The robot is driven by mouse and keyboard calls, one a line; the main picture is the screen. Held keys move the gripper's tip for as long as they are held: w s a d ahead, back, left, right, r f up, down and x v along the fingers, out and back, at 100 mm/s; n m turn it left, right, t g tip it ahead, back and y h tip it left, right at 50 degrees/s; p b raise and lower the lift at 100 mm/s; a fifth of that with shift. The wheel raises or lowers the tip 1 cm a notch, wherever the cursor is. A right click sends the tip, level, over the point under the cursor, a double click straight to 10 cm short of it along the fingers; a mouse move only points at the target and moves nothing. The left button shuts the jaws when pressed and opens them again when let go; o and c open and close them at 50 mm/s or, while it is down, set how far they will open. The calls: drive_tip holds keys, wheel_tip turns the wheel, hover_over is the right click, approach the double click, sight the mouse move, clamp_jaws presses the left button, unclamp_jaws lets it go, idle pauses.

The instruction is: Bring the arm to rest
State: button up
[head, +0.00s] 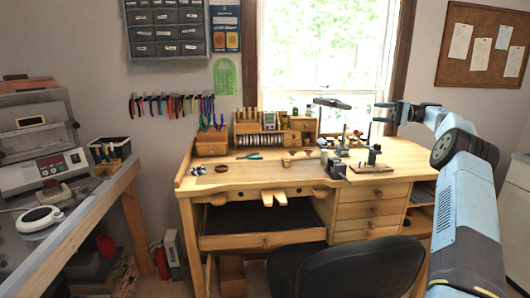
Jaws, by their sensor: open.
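My gripper (382,112) is in the head view, right of centre, at the end of my blue-grey arm. The arm rises from the lower right corner and bends to the left at its upper end. The gripper points left, its two dark fingers apart and nothing between them. It shows in front of the window's lower right part, above the right side of the wooden workbench (240,180) in the picture. It looks clear of the tools on the bench.
A black chair (350,268) stands in front of the bench. Small metal tools on stands (372,158) are on the bench's right side, below the gripper in the picture. A side table (75,235) with a machine (42,160) is at left. Pliers (170,104) hang on the wall.

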drive_tip(key=s+a+r+h, duration=0.2)
drive_tip(key=a+r+h, duration=0.15)
drive_tip(key=a, duration=0.65)
drive_tip(key=s+a+r+m+h, duration=0.1)
drive_tip(key=s+a+r+h, duration=0.15)
drive_tip(key=s+a, duration=0.55)
drive_tip(key=s+a+r+m+h, duration=0.15)
drive_tip(key=s+a+h, duration=0.25)
drive_tip(key=s+a, duration=0.4)
drive_tip(key=s+f+n+t+h, duration=0.25)
drive_tip(key=s+h, duration=0.25)
drive_tip(key=s, duration=1.6)
drive_tip(key=s+d+f+t+h, duration=0.1)
drive_tip(key=s+d+f, duration=0.1)
drive_tip(key=s+f, duration=0.3)
drive_tip(key=s+d+f+t+h, duration=0.1)
drive_tip(key=s+f, duration=0.4)
drive_tip(key=s, duration=0.8)
drive_tip(key=shift+d+h, duration=0.45)
drive_tip(key=shift+h, duration=0.05)
drive_tip(key=shift+f+t, duration=0.1)
drive_tip(key=shift+t, duration=0.15)
drive_tip(key=shift+c, duration=0.7)
drive_tip(key=shift+w+d, duration=0.1)
